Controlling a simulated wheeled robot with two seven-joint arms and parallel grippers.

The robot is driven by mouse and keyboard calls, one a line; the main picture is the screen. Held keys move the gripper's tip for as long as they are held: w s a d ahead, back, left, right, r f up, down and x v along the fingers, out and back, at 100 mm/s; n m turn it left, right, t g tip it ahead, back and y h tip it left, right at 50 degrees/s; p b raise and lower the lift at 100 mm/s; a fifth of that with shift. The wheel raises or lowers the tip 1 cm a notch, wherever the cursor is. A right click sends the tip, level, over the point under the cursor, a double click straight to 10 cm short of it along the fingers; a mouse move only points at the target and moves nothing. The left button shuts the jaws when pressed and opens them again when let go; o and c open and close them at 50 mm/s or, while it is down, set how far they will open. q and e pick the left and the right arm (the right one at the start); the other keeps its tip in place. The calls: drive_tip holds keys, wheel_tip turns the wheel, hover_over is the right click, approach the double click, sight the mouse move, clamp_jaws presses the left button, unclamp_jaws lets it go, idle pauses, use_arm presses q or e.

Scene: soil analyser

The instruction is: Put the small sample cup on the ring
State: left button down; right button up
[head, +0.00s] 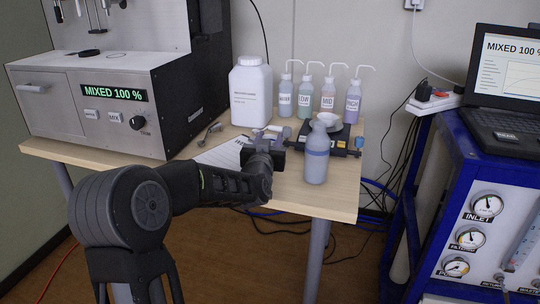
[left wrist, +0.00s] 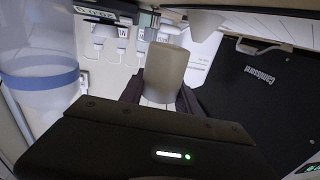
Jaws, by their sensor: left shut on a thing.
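My left gripper (head: 264,152) is over the front part of the wooden table, its arm coming in from the lower left. In the left wrist view its two fingers (left wrist: 160,96) are closed on a small beige cup (left wrist: 165,70), which I take as the sample cup. The gripper hides the cup in the head view. A flat dark ring (head: 88,53) lies on top of the analyser (head: 90,100) at the left, well apart from the gripper. I cannot tell for sure that this is the task's ring. My right gripper is not in view.
A blue-grey bottle (head: 316,160) stands close right of the gripper. Paper and a small tool lie on the table (head: 290,195). A blue cart (head: 425,190) stands at right.

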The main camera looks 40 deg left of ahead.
use_arm(q)
drive_tip(key=shift+f+b, duration=0.65)
drive_tip(key=shift+f, duration=1.85)
drive_tip(key=shift+f, duration=0.2)
drive_tip(key=c, duration=0.9)
unclamp_jaws()
drive_tip(key=shift+r, duration=0.1)
drive_tip(key=shift+r, duration=0.2)
drive_tip(key=v, duration=1.2)
drive_tip(key=shift+p, duration=0.4)
